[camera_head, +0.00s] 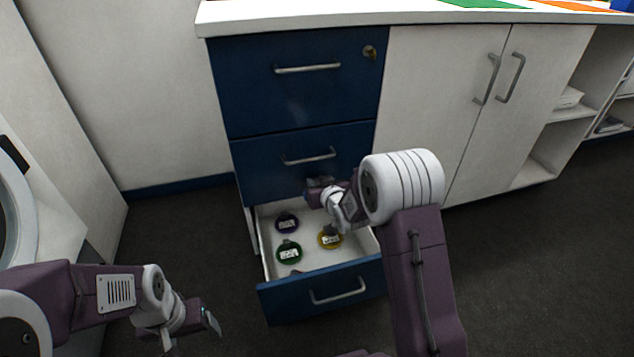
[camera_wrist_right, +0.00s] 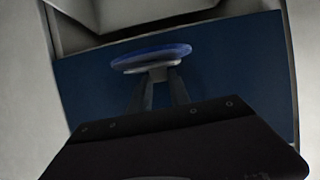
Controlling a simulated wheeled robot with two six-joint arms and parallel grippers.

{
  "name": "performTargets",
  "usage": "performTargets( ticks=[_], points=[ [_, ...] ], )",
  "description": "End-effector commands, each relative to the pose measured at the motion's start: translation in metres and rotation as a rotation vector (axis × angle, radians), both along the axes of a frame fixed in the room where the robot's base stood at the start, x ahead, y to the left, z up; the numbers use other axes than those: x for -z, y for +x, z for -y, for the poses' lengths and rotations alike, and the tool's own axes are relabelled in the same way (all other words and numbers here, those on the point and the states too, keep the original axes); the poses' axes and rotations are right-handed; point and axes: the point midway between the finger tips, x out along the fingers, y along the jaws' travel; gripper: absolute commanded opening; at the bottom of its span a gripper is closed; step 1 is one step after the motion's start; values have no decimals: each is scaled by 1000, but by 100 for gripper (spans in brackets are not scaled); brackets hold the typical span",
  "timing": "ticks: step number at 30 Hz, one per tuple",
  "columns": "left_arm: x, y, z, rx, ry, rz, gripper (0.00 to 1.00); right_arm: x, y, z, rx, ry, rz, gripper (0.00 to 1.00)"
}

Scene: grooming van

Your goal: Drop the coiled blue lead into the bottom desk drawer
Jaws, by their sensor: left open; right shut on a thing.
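The bottom desk drawer (camera_head: 322,295) is pulled open, with a blue front and a white inside. My right gripper (camera_head: 317,190) is over the back part of the open drawer, in front of the middle drawer's face. In the right wrist view its two fingers (camera_wrist_right: 160,85) are shut on the coiled blue lead (camera_wrist_right: 150,53), which shows edge-on as a flat blue oval with a pale part below. In the head view the lead is mostly hidden by the gripper. My left gripper (camera_head: 208,322) is open and empty, low at the left, away from the drawer.
Inside the drawer lie a purple coil (camera_head: 287,223), a green coil (camera_head: 289,252) and a yellow coil (camera_head: 330,238) with tags. The middle drawer (camera_head: 262,176) and top drawer (camera_head: 250,90) are shut. White cupboard doors (camera_head: 440,85) stand to the right. Dark floor is clear in front.

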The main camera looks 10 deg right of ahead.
Motion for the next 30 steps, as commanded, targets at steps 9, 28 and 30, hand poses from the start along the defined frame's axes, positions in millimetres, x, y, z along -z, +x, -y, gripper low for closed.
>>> performTargets(
  ticks=[9, 28, 30],
  points=[
    [-2, 0, 0, 0, 0, 0, 76, -2, 0, 0, 0, 0, 1, 48],
    [-49, 0, 0, 0, 0, 0, 76, -34, -65, 6, 1, 0, -3, 48],
    [-40, 0, 0, 0, 0, 1, 76, -33, -74, 6, 1, 1, 1, 48]
  ],
)
